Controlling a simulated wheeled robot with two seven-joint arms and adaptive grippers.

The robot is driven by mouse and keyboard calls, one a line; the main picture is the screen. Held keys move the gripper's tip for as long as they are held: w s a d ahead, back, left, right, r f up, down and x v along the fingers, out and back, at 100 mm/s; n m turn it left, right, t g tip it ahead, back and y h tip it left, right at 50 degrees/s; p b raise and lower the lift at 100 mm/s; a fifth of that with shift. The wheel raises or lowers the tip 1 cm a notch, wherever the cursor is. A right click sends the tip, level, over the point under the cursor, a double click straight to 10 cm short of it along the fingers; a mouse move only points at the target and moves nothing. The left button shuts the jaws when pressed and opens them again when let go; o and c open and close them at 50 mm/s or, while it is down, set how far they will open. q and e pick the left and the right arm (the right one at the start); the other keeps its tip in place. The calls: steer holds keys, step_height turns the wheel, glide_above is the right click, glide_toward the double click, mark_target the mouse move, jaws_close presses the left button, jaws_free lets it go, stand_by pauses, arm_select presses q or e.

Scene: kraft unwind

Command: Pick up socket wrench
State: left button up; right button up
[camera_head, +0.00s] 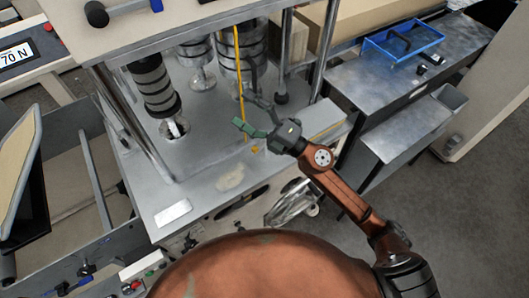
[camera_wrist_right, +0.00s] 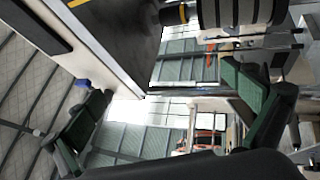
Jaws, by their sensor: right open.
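I cannot clearly make out a socket wrench. A dark-headed tool with a grey shaft (camera_head: 122,9) lies on the upper plate at the top left of the head view; I cannot tell whether it is the wrench. My right gripper (camera_head: 246,110) is open and empty in front of the machine's rollers, far from that tool. In the right wrist view, its green fingertips (camera_wrist_right: 163,118) stand wide apart with nothing between them. My left gripper is not in view.
Grey floor is clear at the right.

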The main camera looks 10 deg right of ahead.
steer(key=s+a+f+n+g, duration=0.4)
steer(key=a+n+g, duration=0.4)
steer(key=n, duration=0.1)
steer(key=n+g+h, duration=0.2)
steer(key=n+h, duration=0.2)
steer(key=h, duration=1.1)
glide_above(265, 140)
steer(key=s+d, duration=0.2)
step_height(265, 140, down, 16)
steer(key=shift+w+a+f+p, duration=0.4)
steer(key=shift+f+p, duration=0.1)
steer(key=shift+f, duration=0.2)
steer(key=x, duration=0.1)
steer(key=p+x, duration=0.1)
steer(key=x, duration=0.2)
steer(key=shift+s+a+f, duration=0.1)
steer(key=shift+s+f, duration=0.1)
steer(key=shift+w+a+f+p, duration=0.1)
steer(key=shift+w+f+p, duration=0.15)
steer(key=shift+f, duration=0.2)
steer(key=c, duration=1)
